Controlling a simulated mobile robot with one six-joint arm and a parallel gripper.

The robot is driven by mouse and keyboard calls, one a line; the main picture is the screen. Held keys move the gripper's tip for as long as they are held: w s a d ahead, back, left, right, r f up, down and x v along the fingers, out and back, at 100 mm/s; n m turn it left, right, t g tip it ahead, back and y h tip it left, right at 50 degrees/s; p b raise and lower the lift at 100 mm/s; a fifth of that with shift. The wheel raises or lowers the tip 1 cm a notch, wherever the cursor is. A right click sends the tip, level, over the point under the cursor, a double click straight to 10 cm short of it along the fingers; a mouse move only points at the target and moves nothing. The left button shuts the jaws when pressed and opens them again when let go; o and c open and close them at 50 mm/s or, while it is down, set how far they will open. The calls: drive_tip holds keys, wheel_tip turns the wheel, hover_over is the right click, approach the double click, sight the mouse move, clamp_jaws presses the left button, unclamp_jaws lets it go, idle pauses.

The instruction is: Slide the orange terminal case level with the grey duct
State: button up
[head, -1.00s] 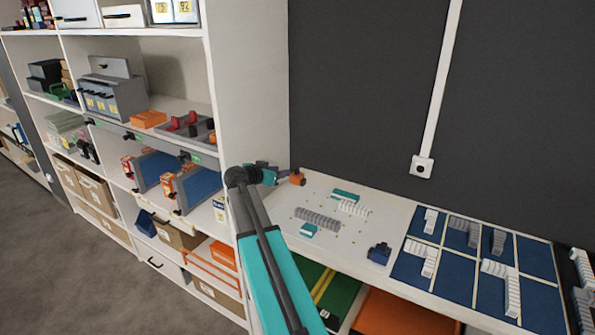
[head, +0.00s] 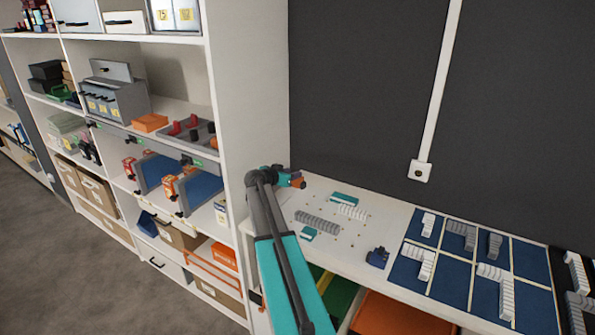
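The orange terminal case (head: 298,181) is a small block at the far left end of the pale board on the bench. The grey duct (head: 317,222) is a ribbed strip lying on the same board, nearer to me and a little right of the case. My gripper (head: 287,176) is at the end of my teal and grey arm, just left of the orange case and partly overlapping it in the head view. The gripper is small here, so I cannot tell if its fingers are open or touching the case.
Near the grey duct lie a white ribbed strip (head: 351,212), a teal block (head: 344,198) and a smaller teal block (head: 308,234). A dark blue block (head: 377,257) sits at the board's front right. A shelf unit (head: 245,90) stands close on the left.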

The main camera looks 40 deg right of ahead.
drive_tip(key=shift+p+x, duration=0.75)
drive_tip(key=shift+x, duration=1.6)
clamp_jaws()
